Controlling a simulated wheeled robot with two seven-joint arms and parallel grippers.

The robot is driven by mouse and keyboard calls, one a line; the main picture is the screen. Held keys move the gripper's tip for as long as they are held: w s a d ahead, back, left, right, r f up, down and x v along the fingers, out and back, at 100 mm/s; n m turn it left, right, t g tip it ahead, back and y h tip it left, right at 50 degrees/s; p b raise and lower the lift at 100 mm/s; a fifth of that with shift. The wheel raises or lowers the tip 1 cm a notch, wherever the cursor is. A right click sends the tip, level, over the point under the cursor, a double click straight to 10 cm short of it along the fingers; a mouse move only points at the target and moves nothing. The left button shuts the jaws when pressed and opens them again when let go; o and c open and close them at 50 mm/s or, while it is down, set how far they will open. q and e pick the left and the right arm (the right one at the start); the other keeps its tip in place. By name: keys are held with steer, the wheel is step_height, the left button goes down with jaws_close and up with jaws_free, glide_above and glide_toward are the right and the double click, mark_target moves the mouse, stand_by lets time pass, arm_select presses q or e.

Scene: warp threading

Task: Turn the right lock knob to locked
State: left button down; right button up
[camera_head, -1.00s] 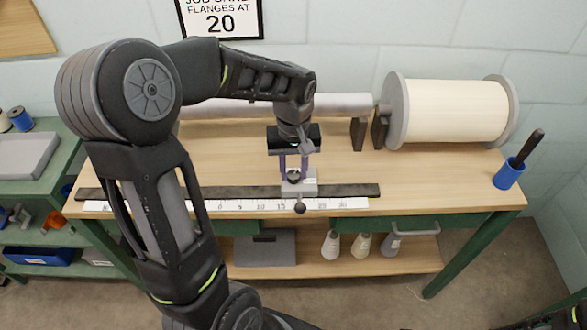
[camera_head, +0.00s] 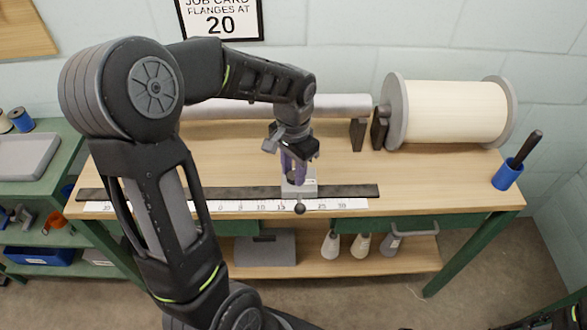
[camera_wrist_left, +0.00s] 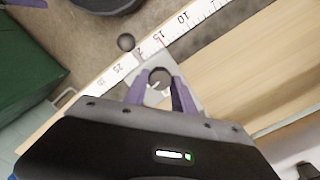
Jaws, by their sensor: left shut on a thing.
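A light grey sliding block (camera_head: 308,190) sits on the dark rail (camera_head: 350,190), toward the right part of the scale. A dark lock knob (camera_wrist_left: 159,74) on the block shows between the purple fingers in the left wrist view. My left gripper (camera_head: 293,180) reaches down over the block and is shut on this knob. The fingers hide most of the knob in the head view, and I cannot read its lock marking. A dark ball handle (camera_head: 299,208) sticks out at the block's front. My right gripper is not seen.
A white number scale (camera_head: 250,205) runs along the table's front edge. A large cream-wound spool (camera_head: 455,112) and a grey roller (camera_head: 340,105) stand behind. A blue cup (camera_head: 508,175) holds a dark-handled tool at right. The wall card (camera_head: 220,18) reads flanges at 20.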

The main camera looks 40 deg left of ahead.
arm_select(q)
steer(key=shift+m, duration=0.6)
steer(key=c, duration=1)
jaws_free()
steer(key=shift+c, duration=0.2)
step_height(320, 180, up, 8)
steer(key=shift+f, duration=0.1)
